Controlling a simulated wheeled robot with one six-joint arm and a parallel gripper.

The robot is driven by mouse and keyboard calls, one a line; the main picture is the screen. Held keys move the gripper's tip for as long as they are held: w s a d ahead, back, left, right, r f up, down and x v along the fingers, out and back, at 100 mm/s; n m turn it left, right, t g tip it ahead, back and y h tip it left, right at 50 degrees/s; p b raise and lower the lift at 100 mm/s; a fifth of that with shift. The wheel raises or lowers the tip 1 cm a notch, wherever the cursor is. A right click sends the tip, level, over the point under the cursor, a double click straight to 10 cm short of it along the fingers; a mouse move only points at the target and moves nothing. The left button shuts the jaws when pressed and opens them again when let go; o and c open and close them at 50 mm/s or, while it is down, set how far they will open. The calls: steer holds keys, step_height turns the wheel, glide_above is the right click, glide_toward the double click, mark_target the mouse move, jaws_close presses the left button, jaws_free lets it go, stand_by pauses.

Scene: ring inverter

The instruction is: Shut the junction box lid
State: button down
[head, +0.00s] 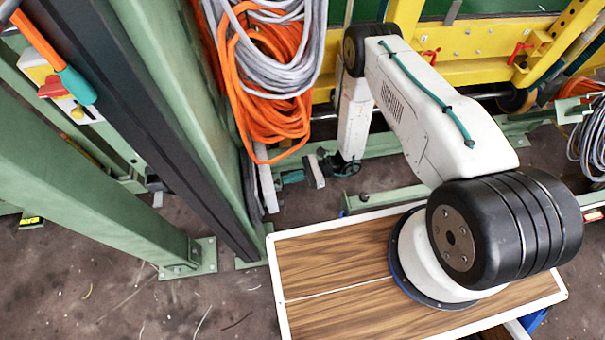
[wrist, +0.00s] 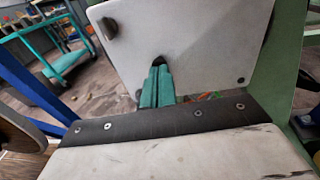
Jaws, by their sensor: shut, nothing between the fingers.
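The junction box lid (wrist: 205,40) is a pale grey panel with a dark knob near its left edge, filling the upper wrist view. In the head view it seems to be the thin pale plate (head: 267,190), seen nearly edge-on beside the green column. My gripper (wrist: 159,68) has its teal fingers shut together, with nothing between them, in front of the lid's lower middle. In the head view the gripper (head: 285,178) points left at the plate. I cannot tell whether the fingertips touch it. The box's inside and the lid's opening angle are not clearly visible.
Orange and grey cable coils (head: 265,85) hang above the gripper. A green column (head: 190,110) stands close on the left. A yellow frame (head: 490,40) runs behind my arm. A teal cart (wrist: 50,40) stands at the far left of the wrist view, with open floor near it.

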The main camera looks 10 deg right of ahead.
steer(key=shift+a, duration=0.3)
steer(key=shift+s+a, duration=0.25)
steer(key=shift+a, duration=0.2)
steer(key=shift+s+a, duration=0.2)
steer(key=shift+a, duration=0.25)
steer(key=shift+d, duration=0.15)
steer(key=d, duration=1.4)
steer(key=shift+w+d+r, duration=0.2)
steer(key=shift+w+r, duration=0.05)
steer(key=shift+r, duration=0.2)
